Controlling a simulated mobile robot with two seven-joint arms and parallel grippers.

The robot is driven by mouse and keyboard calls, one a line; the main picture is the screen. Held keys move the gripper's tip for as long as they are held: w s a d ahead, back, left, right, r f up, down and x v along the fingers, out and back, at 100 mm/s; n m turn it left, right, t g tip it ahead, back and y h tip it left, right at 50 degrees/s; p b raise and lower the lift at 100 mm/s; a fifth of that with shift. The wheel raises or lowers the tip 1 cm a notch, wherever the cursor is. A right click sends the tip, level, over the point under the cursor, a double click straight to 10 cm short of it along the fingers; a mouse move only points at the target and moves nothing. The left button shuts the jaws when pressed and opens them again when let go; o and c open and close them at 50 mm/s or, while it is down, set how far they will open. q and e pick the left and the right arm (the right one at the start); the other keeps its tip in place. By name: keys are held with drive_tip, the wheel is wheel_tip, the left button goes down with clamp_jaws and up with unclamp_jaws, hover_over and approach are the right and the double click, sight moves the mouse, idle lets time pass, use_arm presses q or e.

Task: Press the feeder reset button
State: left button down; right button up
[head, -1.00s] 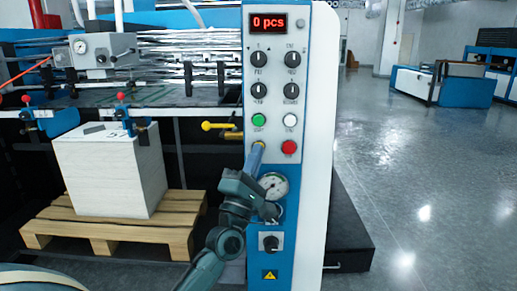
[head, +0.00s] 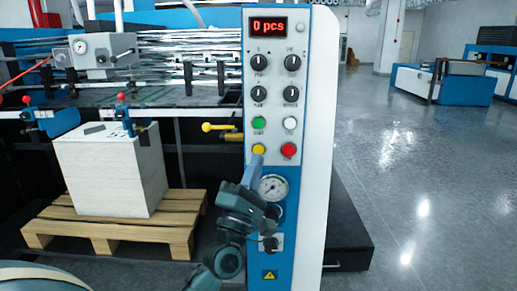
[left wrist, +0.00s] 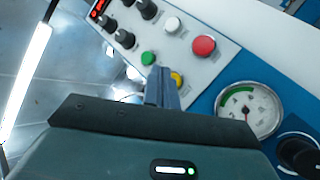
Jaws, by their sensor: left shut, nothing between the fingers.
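The control panel (head: 272,105) carries a green button (head: 259,123), a white button (head: 290,123), a yellow button (head: 258,149) and a red button (head: 289,150). Their labels are too small to read, so I cannot tell which is the feeder reset. My left gripper (head: 255,160) is shut and empty, its fingertips just below the yellow button. In the left wrist view the fingers (left wrist: 160,88) partly cover the yellow button (left wrist: 177,80); I cannot tell whether they touch it. My right gripper is not in view.
A pressure gauge (head: 272,188) and a black knob (head: 270,243) sit lower on the panel. Black knobs and a display (head: 268,25) reading "0 pcs" are above. A paper stack (head: 110,172) stands on a pallet (head: 110,230) at left. Open floor lies right.

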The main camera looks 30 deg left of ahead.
use_arm(q)
drive_tip(key=shift+s+d, duration=0.4)
drive_tip(key=shift+s, duration=0.25)
drive_tip(key=shift+s+d, duration=0.35)
drive_tip(key=shift+s, duration=0.25)
drive_tip(key=s+d+f+m+g+h, duration=0.2)
drive_tip(key=d+f+m+g+h, duration=0.25)
drive_tip(key=f+m, duration=0.45)
drive_tip(key=s+d+f+m+g+h, duration=0.25)
drive_tip(key=d+f+m, duration=0.35)
drive_tip(key=f, duration=0.5)
drive_tip(key=s+d+f+m+g, duration=0.2)
drive_tip(key=s+f+m+g, duration=0.2)
drive_tip(key=f, duration=0.4)
drive_tip(key=s+d+f+m+g, duration=0.3)
drive_tip(key=s+f+m, duration=0.3)
drive_tip(key=s+f, duration=0.2)
drive_tip(key=shift+s+f+g+p, duration=0.4)
drive_tip(key=shift+s+g, duration=0.05)
drive_tip(key=shift+g, duration=0.35)
